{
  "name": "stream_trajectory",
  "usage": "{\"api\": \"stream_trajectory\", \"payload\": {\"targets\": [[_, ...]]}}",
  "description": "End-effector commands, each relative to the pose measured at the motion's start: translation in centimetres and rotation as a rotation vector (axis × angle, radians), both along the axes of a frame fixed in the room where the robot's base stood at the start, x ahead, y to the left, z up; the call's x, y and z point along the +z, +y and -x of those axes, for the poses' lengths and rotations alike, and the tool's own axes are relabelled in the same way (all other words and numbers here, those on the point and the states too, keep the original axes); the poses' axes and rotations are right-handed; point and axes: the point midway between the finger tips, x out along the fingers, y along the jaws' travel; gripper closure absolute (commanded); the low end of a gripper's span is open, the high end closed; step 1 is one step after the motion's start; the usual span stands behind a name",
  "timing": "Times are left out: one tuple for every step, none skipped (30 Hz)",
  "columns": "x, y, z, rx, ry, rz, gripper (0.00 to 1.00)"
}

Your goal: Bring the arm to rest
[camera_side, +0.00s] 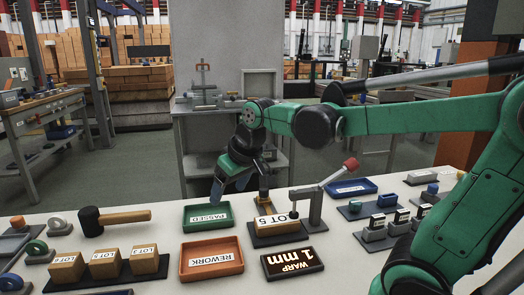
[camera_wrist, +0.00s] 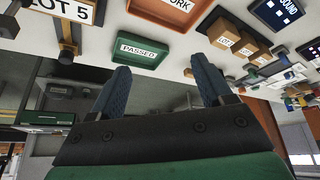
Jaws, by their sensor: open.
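My gripper (camera_side: 232,188) hangs above the back edge of the table, just beyond the green PASSED tray (camera_side: 184,217) and left of the LOT 5 brick. In the wrist view my gripper (camera_wrist: 165,88) shows two blue fingers spread apart with nothing between them. The PASSED tray (camera_wrist: 141,56) lies ahead of the fingers and looks empty. The LOT 5 brick (camera_side: 273,225) sits on a dark gauge base under a post, beside a lever with a red knob (camera_side: 350,164).
The orange REWORK tray (camera_side: 211,259) and a dark WARP 1 mm display (camera_side: 292,262) stand in front. Several lot bricks sit on a dark board (camera_side: 75,284) at left, near a mallet (camera_side: 114,217). Small stamps (camera_side: 377,226) and a blue tray (camera_side: 349,188) are at right.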

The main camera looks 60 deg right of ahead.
Motion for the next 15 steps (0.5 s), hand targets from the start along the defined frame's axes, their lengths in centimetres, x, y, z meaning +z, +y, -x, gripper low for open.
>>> {"api": "stream_trajectory", "payload": {"targets": [[-0.11, 0.31, 0.28, 0.007, -0.007, 0.001, 0.28], [-0.15, 0.43, 0.39, 0.01, -0.011, 0.001, 0.28], [-0.18, 0.56, 0.5, 0.012, -0.015, 0.001, 0.28], [-0.2, 0.64, 0.56, 0.014, -0.017, 0.001, 0.28], [-0.22, 0.7, 0.59, 0.015, -0.019, 0.001, 0.28], [-0.24, 0.75, 0.64, 0.017, -0.02, 0.001, 0.28], [-0.25, 0.78, 0.66, 0.017, -0.021, 0.001, 0.28], [-0.26, 0.79, 0.67, 0.017, -0.021, 0.001, 0.28], [-0.25, 0.79, 0.68, 0.017, -0.021, 0.001, 0.28], [-0.26, 0.79, 0.67, 0.017, -0.021, 0.001, 0.28], [-0.26, 0.78, 0.67, 0.017, -0.021, 0.001, 0.28], [-0.25, 0.78, 0.66, 0.017, -0.021, 0.001, 0.28], [-0.25, 0.77, 0.66, 0.017, -0.021, 0.001, 0.28], [-0.25, 0.77, 0.66, 0.017, -0.021, 0.001, 0.28], [-0.26, 0.8, 0.7, 0.018, -0.021, 0.001, 0.28]]}}
